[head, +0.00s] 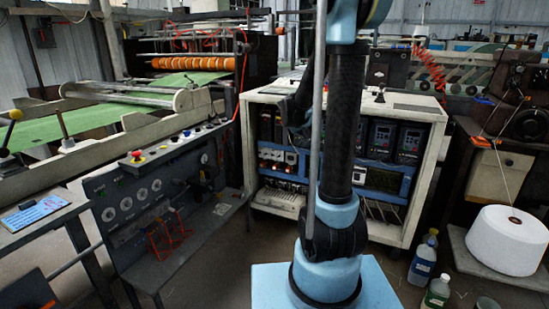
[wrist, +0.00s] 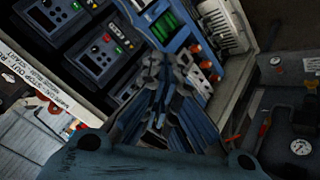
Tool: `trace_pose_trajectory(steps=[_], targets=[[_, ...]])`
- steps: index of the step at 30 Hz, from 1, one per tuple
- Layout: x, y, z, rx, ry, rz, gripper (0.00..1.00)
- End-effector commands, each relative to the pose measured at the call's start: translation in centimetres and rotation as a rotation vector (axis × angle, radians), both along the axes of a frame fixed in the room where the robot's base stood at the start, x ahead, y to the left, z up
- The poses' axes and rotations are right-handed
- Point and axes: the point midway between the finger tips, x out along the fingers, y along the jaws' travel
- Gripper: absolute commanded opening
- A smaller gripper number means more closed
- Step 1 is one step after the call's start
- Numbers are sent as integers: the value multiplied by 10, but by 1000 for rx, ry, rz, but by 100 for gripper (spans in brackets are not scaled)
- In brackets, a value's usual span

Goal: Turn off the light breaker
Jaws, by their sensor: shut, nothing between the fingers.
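An open-fronted white electrical cabinet (head: 420,113) stands behind my arm in the head view. A row of white breakers (head: 277,156) with orange-red lit parts sits low on its left side. Which one is the light breaker, and its lever position, I cannot tell. In the wrist view the breakers (wrist: 206,66) lie just right of my gripper's tips, tilted in the picture. My gripper (wrist: 160,64) is shut and empty, pointing into the cabinet front. Whether it touches anything is unclear. In the head view my arm hides the cabinet's middle, and the gripper is not clearly visible.
Drive units with displays (head: 382,137) fill the cabinet's right side; they also show in the wrist view (wrist: 92,57). A grey panel with gauges (head: 127,204) stands left. Bottles (head: 423,262) and a white thread cone (head: 508,240) are at right.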

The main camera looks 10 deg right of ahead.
Motion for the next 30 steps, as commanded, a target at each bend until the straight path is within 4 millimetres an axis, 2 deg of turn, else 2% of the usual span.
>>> trace_pose_trajectory(steps=[3,15,30], targets=[[28,3,-5,-26,-30,15,0],[114,15,-30,-114,-129,72,0],[205,41,-83,-218,-247,159,0]])
